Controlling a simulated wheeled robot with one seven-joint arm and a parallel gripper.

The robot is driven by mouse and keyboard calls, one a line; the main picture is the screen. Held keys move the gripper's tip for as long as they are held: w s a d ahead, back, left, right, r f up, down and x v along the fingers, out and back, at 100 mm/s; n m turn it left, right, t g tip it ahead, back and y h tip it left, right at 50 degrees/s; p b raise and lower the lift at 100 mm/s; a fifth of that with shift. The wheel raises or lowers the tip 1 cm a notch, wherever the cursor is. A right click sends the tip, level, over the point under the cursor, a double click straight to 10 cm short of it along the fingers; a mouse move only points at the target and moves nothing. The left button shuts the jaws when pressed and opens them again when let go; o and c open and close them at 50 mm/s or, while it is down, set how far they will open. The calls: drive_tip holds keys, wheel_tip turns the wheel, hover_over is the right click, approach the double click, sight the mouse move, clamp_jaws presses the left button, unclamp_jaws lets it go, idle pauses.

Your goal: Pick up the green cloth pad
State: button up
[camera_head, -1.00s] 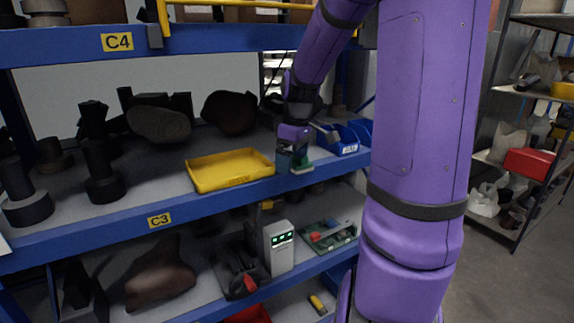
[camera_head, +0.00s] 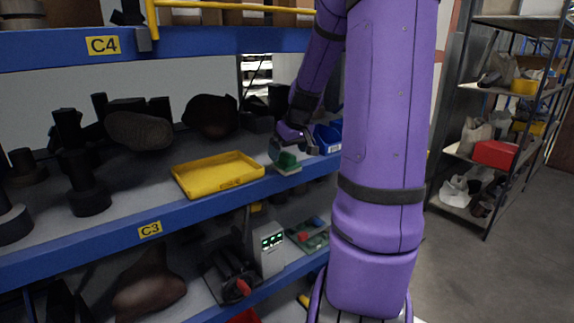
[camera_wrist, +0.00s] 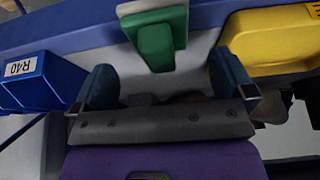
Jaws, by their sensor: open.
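The green cloth pad (camera_head: 287,160) lies on a small pale base near the front edge of the C3 shelf, to the right of the yellow tray. In the wrist view the green pad (camera_wrist: 156,42) is at the top centre, beyond my fingertips. My gripper (camera_head: 300,140) is just behind and to the right of the pad in the head view, and apart from it. In the wrist view my gripper (camera_wrist: 165,85) is open, its two fingers spread wide with nothing between them.
A yellow tray (camera_head: 190,184) stands left of the pad on the shelf (camera_head: 120,212). A blue bin (camera_head: 327,139) stands to the right; a blue bin labelled R40 (camera_wrist: 45,80) shows beside my gripper. Dark objects stand behind and left. The upper shelf (camera_head: 200,40) is overhead.

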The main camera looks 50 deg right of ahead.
sight(288, 154)
drive_tip(key=shift+x, duration=2.1)
drive_tip(key=shift+s, duration=0.1)
drive_tip(key=c, duration=1)
